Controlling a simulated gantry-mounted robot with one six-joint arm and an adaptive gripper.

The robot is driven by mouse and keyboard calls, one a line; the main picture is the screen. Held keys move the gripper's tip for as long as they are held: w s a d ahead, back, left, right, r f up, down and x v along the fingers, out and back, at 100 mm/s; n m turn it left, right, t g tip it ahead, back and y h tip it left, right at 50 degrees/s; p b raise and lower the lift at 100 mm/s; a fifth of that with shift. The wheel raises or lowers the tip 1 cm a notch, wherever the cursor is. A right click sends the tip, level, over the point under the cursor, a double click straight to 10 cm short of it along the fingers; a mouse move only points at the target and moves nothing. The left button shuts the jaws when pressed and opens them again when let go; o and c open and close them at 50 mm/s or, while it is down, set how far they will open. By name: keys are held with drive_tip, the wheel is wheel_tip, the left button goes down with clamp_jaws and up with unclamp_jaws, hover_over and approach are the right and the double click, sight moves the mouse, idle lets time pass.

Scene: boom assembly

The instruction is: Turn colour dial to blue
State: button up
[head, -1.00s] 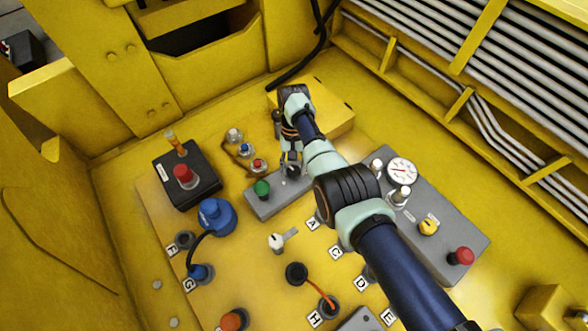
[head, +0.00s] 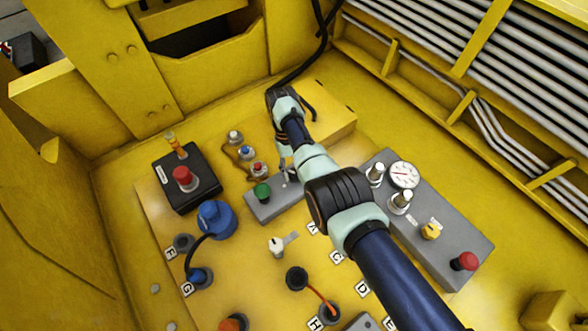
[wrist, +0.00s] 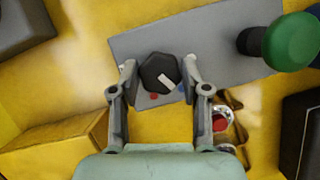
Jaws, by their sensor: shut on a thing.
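The colour dial is a black six-sided knob (wrist: 154,68) with a white pointer mark, on a grey panel (wrist: 210,38). In the wrist view, a red mark (wrist: 153,96) sits below the knob and a blue mark (wrist: 181,87) at its lower right. The white pointer slants to the lower right, toward the blue mark. My gripper (wrist: 159,68) is shut on the knob, one finger on each side. In the head view my wrist and gripper (head: 286,164) hide most of the knob, at the right end of the grey box.
A green button (head: 262,190) stands on the same grey box. Small coloured-top posts (head: 242,152) stand close behind it. A black box with a red button (head: 183,176) is farther left. A grey box with a gauge (head: 404,174) is right of my arm.

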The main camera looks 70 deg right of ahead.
drive_tip(key=o, duration=1.1)
drive_tip(key=shift+o, duration=0.2)
